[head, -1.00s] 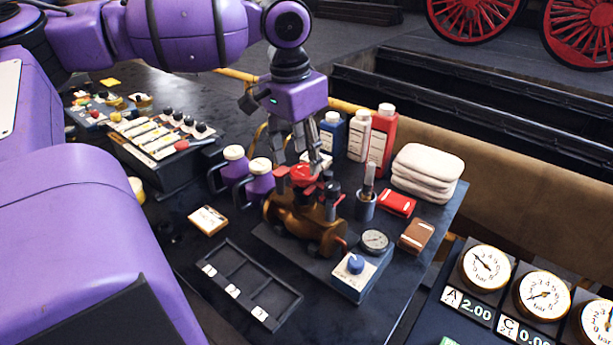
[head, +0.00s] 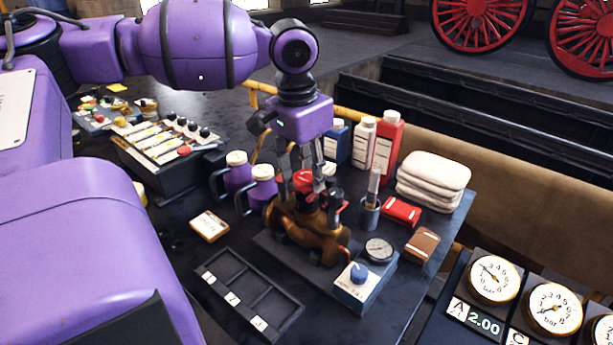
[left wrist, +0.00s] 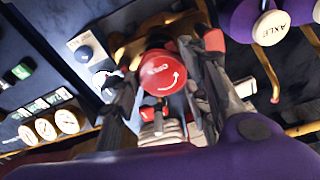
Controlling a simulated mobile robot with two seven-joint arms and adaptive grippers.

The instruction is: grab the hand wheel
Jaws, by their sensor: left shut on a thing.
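The red hand wheel (head: 303,183) sits on top of a bronze valve body (head: 305,232) on the dark bench. In the left wrist view the wheel's round red face (left wrist: 160,72) shows white lettering and a curved arrow. My left gripper (head: 302,181) points down over the valve with a finger on each side of the wheel. In the left wrist view the gripper (left wrist: 165,85) is shut on the wheel. Finger parts hide some of its rim. My right gripper is not in view.
Purple oil cans (head: 263,184) stand left of the valve. Bottles (head: 386,140) and folded white cloths (head: 433,175) stand behind and right. A pressure gauge (head: 378,250), a blue knob box (head: 360,285) and an empty black tray (head: 245,297) lie in front.

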